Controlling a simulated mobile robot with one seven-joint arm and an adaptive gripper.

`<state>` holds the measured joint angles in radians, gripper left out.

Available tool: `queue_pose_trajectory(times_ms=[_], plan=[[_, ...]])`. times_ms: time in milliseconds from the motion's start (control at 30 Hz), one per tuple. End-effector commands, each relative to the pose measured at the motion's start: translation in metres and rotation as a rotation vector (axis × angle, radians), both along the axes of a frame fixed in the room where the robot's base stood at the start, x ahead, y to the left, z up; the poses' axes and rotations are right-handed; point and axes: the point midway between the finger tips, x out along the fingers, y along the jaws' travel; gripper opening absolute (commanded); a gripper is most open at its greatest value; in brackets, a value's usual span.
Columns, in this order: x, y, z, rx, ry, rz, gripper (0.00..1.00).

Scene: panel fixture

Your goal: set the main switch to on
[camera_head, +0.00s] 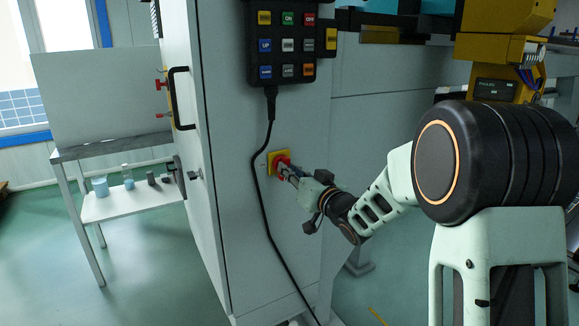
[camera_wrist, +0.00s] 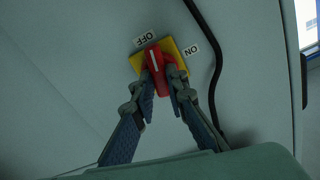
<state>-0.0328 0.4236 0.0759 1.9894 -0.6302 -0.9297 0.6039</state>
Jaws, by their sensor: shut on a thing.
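The main switch is a red rotary handle on a yellow plate on the grey cabinet side. In the head view its red handle (camera_head: 281,161) and yellow plate (camera_head: 272,157) show behind my fingers. In the wrist view the red handle (camera_wrist: 156,64) stands between my two fingers, and the yellow plate (camera_wrist: 178,55) is partly covered. The OFF label (camera_wrist: 146,38) is at the handle's top end and the ON label (camera_wrist: 191,50) is to the right. The handle points nearer to OFF. My gripper (camera_wrist: 161,91) is shut on the handle; it also shows in the head view (camera_head: 289,174).
A black cable (camera_head: 262,190) hangs from the button pendant (camera_head: 287,45) and runs just left of the switch. The cabinet door has a black handle (camera_head: 180,98). A small table (camera_head: 125,205) with cups stands at the left.

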Motion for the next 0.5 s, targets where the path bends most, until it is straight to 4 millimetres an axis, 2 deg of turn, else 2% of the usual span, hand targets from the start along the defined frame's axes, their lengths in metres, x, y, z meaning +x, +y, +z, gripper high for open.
queue_pose_trajectory(times_ms=[500], plan=[[-0.0001,-0.0007,0.0026,0.406,0.279,-0.002,0.0]])
